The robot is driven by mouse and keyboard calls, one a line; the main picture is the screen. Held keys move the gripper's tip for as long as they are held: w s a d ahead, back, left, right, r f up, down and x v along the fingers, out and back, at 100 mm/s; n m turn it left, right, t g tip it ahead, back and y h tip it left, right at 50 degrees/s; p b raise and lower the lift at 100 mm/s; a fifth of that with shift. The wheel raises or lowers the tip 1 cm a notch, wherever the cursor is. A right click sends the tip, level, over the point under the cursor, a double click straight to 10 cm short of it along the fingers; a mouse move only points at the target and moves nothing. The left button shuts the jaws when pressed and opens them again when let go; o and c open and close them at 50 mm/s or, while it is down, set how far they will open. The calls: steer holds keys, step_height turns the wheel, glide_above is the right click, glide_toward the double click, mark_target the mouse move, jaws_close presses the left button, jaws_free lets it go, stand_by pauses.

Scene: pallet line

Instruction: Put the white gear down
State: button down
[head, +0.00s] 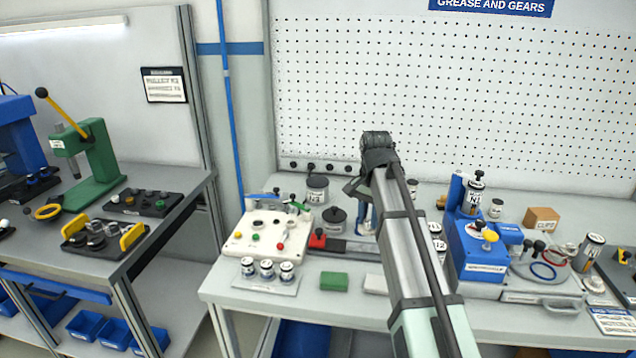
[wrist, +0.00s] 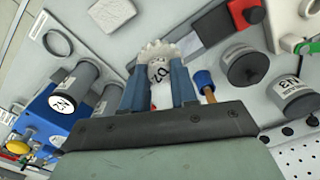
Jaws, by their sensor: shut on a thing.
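A white toothed gear (wrist: 153,50) with a round printed label on its face shows in the wrist view. My gripper (wrist: 159,78) has its two blue fingers shut on the gear, one on each side. I cannot tell whether the gear touches the bench top.
A dark strip with a red block (head: 318,238) lies left of my gripper, near dark lidded pots (head: 334,220). A green block (head: 333,281) lies in front. A blue machine (head: 478,252) stands to the right. Bare bench (wrist: 88,42) shows beside the gear.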

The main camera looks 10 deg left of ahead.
steer(key=w+a+r, duration=0.2)
steer(key=w+a, duration=0.5)
steer(key=w, duration=0.3)
steer(key=w+a+r, duration=0.2)
steer(key=w+a, duration=0.5)
steer(key=w, duration=0.2)
steer(key=r+m, duration=0.2)
steer(key=m, duration=0.2)
glide_above(318, 181)
steer(key=shift+w+a+f, duration=0.1)
steer(key=shift+f, duration=4.75)
steer(key=shift+f, duration=0.1)
steer(key=c, duration=0.9)
jaws_free()
step_height(318, 181, up, 12)
steer(key=shift+r, duration=0.15)
